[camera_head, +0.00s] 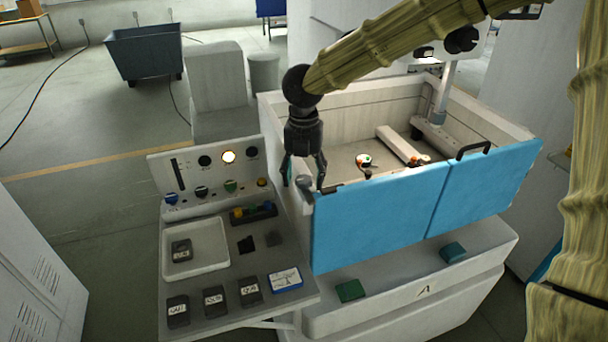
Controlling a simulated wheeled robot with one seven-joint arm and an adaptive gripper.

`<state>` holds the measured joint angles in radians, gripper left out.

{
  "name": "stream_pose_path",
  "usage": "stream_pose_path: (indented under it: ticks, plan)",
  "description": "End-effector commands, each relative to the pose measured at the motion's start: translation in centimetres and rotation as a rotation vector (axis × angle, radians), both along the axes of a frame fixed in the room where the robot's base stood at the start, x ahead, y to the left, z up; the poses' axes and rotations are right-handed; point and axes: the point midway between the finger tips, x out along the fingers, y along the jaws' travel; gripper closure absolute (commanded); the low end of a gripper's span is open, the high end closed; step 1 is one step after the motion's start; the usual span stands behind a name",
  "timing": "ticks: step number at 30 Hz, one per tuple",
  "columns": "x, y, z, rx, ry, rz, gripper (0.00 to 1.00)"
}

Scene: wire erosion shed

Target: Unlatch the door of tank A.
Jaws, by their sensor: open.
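Tank A is a pale open-topped tank (330,118) with a letter A on its base. Its blue front door has a left panel (375,218) and a right panel (485,185), both upright along the front. A grey rounded piece (305,182), perhaps the latch, sits at the tank's front left corner beside the left panel. My gripper (304,184) points down at that corner with its fingers apart and nothing seen between them gripped. One finger shows left of the grey piece, the other right of it; I cannot tell whether they touch it.
A black handle (473,149) tops the right panel. A control panel (210,178) and a side table with a white tray (222,268) and labelled blocks stand left of the tank. Green (350,291) and teal (453,252) blocks lie on the ledge below the door.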

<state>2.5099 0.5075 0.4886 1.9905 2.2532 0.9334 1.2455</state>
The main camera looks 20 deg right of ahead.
Motion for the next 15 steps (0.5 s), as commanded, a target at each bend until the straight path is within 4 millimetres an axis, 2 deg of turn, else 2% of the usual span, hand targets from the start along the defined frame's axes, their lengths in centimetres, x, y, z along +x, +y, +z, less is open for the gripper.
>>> stream_pose_path:
  ticks: [5,15]
  plan:
    - [0.1,0.0,1.5,0.0,-0.004,0.0,0.42]
    - [0.1,0.0,7.6,0.002,-0.003,-0.001,0.42]
